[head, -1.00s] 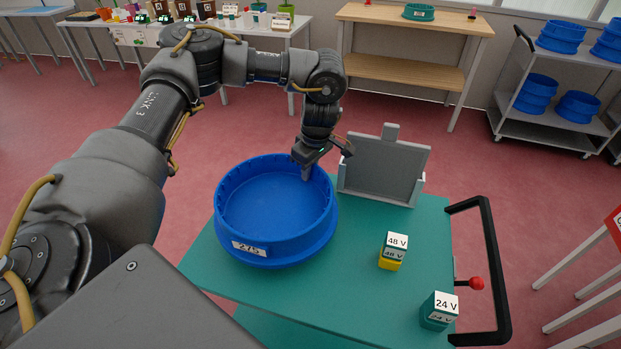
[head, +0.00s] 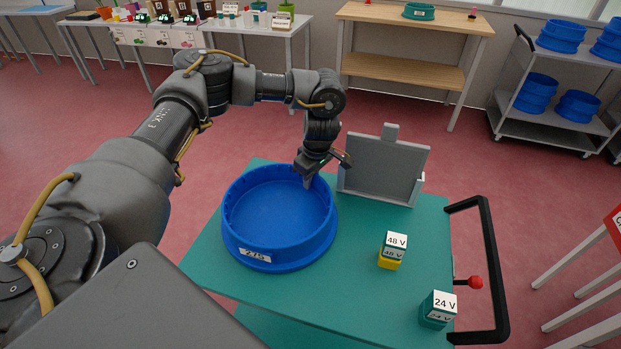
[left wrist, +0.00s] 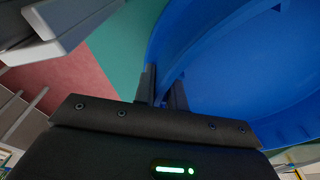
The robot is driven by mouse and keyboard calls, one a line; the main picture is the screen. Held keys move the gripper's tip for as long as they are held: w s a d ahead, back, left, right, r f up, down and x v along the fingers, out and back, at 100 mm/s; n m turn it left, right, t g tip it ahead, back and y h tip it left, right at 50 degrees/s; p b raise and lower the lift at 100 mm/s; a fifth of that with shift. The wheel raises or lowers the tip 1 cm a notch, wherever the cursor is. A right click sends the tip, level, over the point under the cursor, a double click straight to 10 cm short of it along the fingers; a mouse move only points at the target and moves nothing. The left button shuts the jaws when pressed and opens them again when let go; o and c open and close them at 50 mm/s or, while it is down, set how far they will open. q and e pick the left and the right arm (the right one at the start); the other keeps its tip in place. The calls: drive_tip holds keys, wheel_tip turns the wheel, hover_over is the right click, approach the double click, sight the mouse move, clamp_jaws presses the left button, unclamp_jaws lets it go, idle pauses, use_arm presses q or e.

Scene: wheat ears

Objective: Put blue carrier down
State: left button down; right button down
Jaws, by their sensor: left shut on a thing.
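The blue carrier (head: 275,257) is a round open tub with a white label reading 275. It is at the left part of the teal cart top (head: 335,280), upright and empty; whether it rests fully on the surface I cannot tell. My left gripper (head: 309,183) is shut on its far right rim. In the left wrist view the two fingers (left wrist: 163,98) straddle the wall of the blue carrier (left wrist: 235,60). My right gripper is not in view.
A grey upright holder (head: 385,170) stands just right of the carrier. A yellow 48 V block (head: 391,262) and a teal 24 V block (head: 436,316) stand at the right. The cart has a black handle (head: 490,260). Clear cart surface lies in front.

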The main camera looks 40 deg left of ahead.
use_arm(q)
drive_tip(key=c, duration=1.5)
unclamp_jaws()
drive_tip(key=shift+o, duration=0.2)
drive_tip(key=shift+r, duration=0.2)
drive_tip(key=r, duration=0.3)
drive_tip(key=d+r, duration=0.1)
drive_tip(key=r, duration=0.7)
drive_tip(key=shift+d, duration=0.35)
drive_tip(key=shift+s+r, duration=0.1)
drive_tip(key=shift+r, duration=0.25)
